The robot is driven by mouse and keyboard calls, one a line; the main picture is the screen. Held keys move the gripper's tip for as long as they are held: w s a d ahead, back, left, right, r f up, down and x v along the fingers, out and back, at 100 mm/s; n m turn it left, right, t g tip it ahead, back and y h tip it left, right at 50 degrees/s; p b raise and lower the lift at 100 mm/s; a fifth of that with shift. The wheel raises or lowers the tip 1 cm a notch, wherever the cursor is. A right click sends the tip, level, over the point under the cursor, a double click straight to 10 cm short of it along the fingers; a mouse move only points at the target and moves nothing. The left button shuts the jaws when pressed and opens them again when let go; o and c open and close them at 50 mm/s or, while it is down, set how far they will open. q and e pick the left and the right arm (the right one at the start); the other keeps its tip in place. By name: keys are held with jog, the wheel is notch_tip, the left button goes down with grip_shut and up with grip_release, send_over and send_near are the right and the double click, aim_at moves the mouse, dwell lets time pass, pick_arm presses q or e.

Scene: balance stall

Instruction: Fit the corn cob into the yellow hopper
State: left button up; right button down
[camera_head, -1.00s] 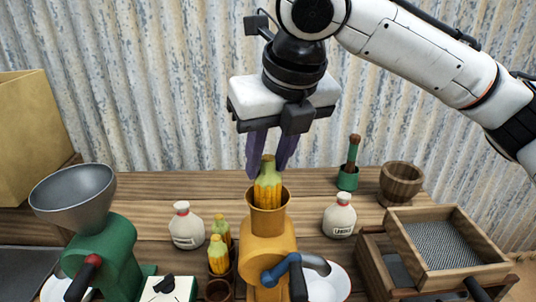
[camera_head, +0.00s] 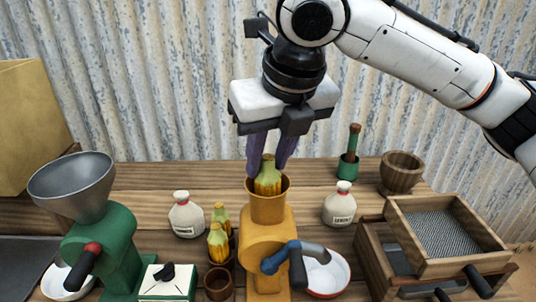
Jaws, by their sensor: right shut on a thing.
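The yellow hopper (camera_head: 269,208) tops a yellow mill with a blue-grey crank (camera_head: 284,254). A corn cob (camera_head: 266,176) stands upright with its lower part inside the hopper's mouth, hidden by the rim. Its green-tan top shows above the rim. My right gripper (camera_head: 267,174) comes down from above, with its purple fingers on either side of the cob's top, shut on it. My left gripper is not in view.
A green mill (camera_head: 105,255) stands left, a wooden sieve box (camera_head: 440,240) right. A white bowl (camera_head: 328,272) sits by the crank.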

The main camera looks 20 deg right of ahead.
jog(key=c, duration=1.3)
grip_release()
jog(key=shift+o, duration=0.7)
jog(key=o, duration=0.4)
jog(key=shift+r, duration=0.1)
jog(key=shift+r+p, duration=1.1)
jog(key=shift+r, duration=2.35)
